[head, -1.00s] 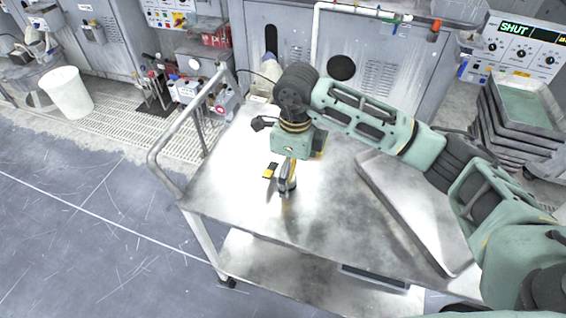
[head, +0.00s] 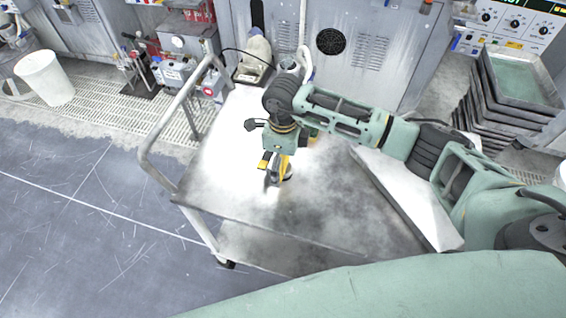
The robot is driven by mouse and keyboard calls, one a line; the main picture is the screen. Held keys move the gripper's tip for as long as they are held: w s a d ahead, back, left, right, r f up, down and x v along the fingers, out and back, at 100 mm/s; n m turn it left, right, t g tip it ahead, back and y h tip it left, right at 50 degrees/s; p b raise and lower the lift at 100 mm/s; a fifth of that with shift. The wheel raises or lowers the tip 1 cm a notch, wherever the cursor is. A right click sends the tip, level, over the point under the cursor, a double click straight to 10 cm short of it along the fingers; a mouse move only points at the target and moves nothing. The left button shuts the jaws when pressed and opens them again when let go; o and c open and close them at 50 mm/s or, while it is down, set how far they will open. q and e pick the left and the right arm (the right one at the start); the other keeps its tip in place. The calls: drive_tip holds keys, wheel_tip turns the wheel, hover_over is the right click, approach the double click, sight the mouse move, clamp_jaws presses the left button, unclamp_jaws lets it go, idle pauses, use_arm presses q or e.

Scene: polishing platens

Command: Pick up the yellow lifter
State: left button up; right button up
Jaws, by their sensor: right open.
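The yellow lifter (head: 285,166) shows as a small yellow piece with dark parts beside it, on the metal cart top near the cart's left part. My right gripper (head: 273,178) points down from the green wrist, right at the lifter, and is open. Its fingers and the lifter overlap in the head view, so I cannot tell whether the lifter lies between the fingers or touches them. My left gripper is out of view.
The metal cart (head: 235,195) has a tubular handle (head: 160,125) on its left. A flat metal plate (head: 405,200) lies on its right part. Stacked trays (head: 520,80) stand at the right, and a white bin (head: 44,78) at the left.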

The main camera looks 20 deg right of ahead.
drive_tip(key=shift+s, duration=0.1)
drive_tip(key=shift+c, duration=0.4)
drive_tip(key=c, duration=1.8)
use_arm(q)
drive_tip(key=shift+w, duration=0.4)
use_arm(e)
drive_tip(key=shift+w, duration=0.2)
drive_tip(key=shift+c, duration=0.2)
